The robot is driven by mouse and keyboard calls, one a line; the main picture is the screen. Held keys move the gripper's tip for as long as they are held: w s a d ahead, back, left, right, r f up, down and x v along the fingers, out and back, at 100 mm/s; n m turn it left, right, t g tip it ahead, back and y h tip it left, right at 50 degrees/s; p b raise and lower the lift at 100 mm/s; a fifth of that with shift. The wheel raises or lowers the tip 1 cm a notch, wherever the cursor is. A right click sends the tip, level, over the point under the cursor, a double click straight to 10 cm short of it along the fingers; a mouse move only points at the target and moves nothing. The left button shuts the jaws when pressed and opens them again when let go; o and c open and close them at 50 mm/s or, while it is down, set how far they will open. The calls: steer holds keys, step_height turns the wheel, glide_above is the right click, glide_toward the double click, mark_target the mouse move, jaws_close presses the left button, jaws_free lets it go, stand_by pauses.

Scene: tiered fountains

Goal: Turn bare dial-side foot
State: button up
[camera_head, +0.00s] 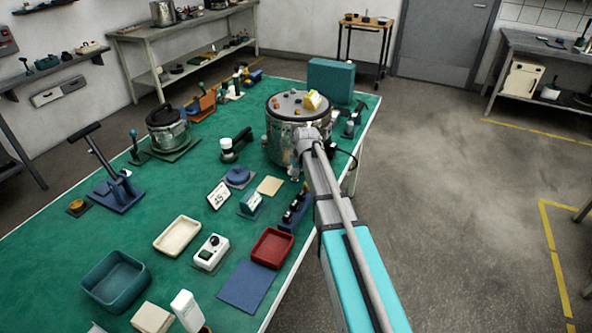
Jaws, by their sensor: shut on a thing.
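A round steel drum (280,146) stands upright near the far right edge of the green table. Its dark top carries a yellow-white block and several small coloured knobs. My gripper (301,158) is at the drum's front right side, low against its wall. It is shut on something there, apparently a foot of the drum. My own arm covers most of the fingers and the held part, so the foot and its angle cannot be made out. No dial can be told apart at this size.
A teal box (331,80) stands behind the drum. A black-and-white device (233,146) is to its left, and a red tray (272,248) and blue plate (245,286) lie nearer. The table (150,215) is crowded; open floor (450,190) lies to the right.

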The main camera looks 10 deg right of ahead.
jaws_close()
steer(key=shift+m, duration=0.4)
steer(key=shift+a+m+h, duration=0.1)
steer(key=shift+m+h, duration=0.5)
steer(key=shift+m, duration=0.7)
steer(key=shift+a+m+h, duration=0.1)
steer(key=shift+m+h, duration=0.5)
steer(key=shift+m, duration=0.7)
steer(key=o, duration=1)
jaws_free()
steer(key=shift+d+n, duration=0.1)
steer(key=shift+n, duration=0.4)
